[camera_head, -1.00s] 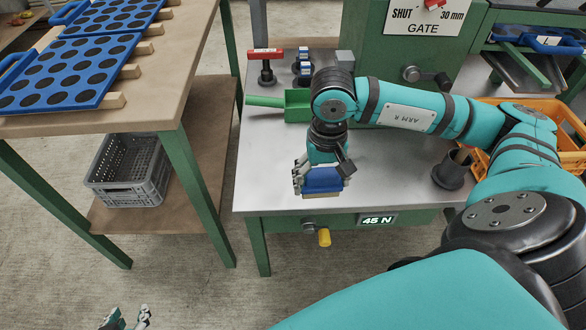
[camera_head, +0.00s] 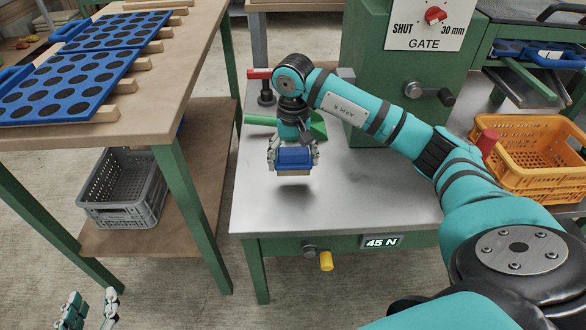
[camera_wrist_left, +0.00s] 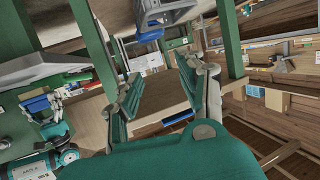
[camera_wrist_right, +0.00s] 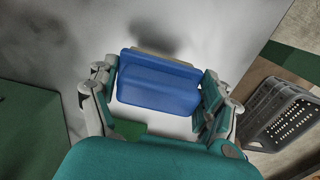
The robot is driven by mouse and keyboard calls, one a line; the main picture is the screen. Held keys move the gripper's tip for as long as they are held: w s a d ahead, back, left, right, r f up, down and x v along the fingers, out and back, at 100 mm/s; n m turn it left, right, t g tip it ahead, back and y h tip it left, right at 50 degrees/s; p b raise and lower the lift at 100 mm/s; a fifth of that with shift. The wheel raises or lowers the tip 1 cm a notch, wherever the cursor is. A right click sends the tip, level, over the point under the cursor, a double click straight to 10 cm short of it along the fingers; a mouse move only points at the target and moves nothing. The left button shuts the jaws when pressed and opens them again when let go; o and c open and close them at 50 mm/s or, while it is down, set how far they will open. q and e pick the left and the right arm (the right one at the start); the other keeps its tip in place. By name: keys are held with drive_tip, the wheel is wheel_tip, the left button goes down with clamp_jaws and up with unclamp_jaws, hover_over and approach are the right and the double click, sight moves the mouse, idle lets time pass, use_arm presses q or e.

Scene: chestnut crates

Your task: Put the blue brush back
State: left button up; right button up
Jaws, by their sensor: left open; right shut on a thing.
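The blue brush (camera_head: 294,157) is held in my right gripper (camera_head: 293,162) above the grey metal table top. In the right wrist view the brush (camera_wrist_right: 158,84) sits between both fingers, its pale bristle edge showing on the far side and a shadow on the metal beyond it. My right gripper (camera_wrist_right: 160,95) is shut on it. My left gripper (camera_head: 90,312) is open and empty at the lower left, low over the floor. It also shows open in the left wrist view (camera_wrist_left: 166,95).
The metal table (camera_head: 370,205) is mostly clear. A green scoop-like thing (camera_head: 318,127) is partly hidden behind my right arm. A grey crate (camera_head: 125,190) is on the left shelf; an orange crate (camera_head: 525,165) is at right.

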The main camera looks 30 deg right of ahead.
sight(293, 168)
wheel_tip(293, 168, down, 3)
drive_tip(key=shift+w+f+b, duration=0.1)
drive_tip(key=shift+b, duration=0.5)
use_arm(q)
drive_tip(key=shift+w+d+r+t+h, duration=0.2)
drive_tip(key=shift+r+t, duration=0.35)
drive_tip(key=shift+r, duration=0.3)
drive_tip(key=shift+w+d+r+t+h, duration=0.2)
drive_tip(key=shift+r+t, duration=0.4)
drive_tip(key=shift+r, duration=0.25)
drive_tip(key=shift+w+d+r+t+h, duration=0.1)
drive_tip(key=shift+w+d+r+t, duration=0.1)
drive_tip(key=shift+r+t, duration=0.5)
use_arm(e)
drive_tip(key=shift+f, duration=0.15)
use_arm(q)
drive_tip(key=shift+r, duration=0.2)
use_arm(e)
drive_tip(key=shift+f, duration=0.1)
use_arm(q)
drive_tip(key=shift+r, duration=0.25)
use_arm(e)
drive_tip(key=o, duration=1)
